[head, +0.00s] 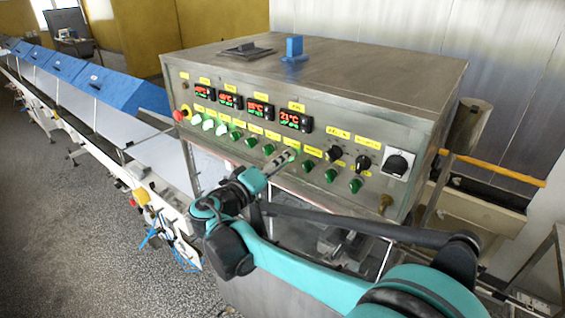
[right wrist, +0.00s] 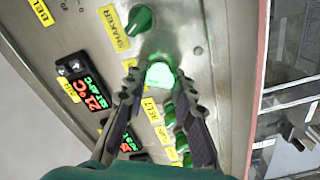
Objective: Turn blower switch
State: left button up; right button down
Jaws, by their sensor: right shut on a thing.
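The control panel (head: 230,127) is the front of a steel cabinet and carries a row of green switches with yellow labels. My right gripper (head: 285,158) reaches the middle of this row from the front. In the right wrist view its two dark fingers are shut on a lit green switch (right wrist: 160,74), one finger on each side. The label of this switch is not readable. An unlit dark green switch (right wrist: 140,19) beside the yellow SHAKER label sits above it in that view. My left gripper is not in view.
Several red-and-green displays (head: 290,121) sit above the switches. Black knobs (head: 363,162) and a large rotary switch (head: 398,163) are to the right. A red button (head: 180,115) is at the left end. Neighbouring switches stand close to my fingers.

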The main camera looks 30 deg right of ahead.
jog(key=shift+s+f, duration=0.1)
jog(key=shift+f, duration=0.05)
jog(key=c, duration=1.2)
grip_release()
jog(key=v, duration=1.2)
jog(key=shift+s, duration=0.1)
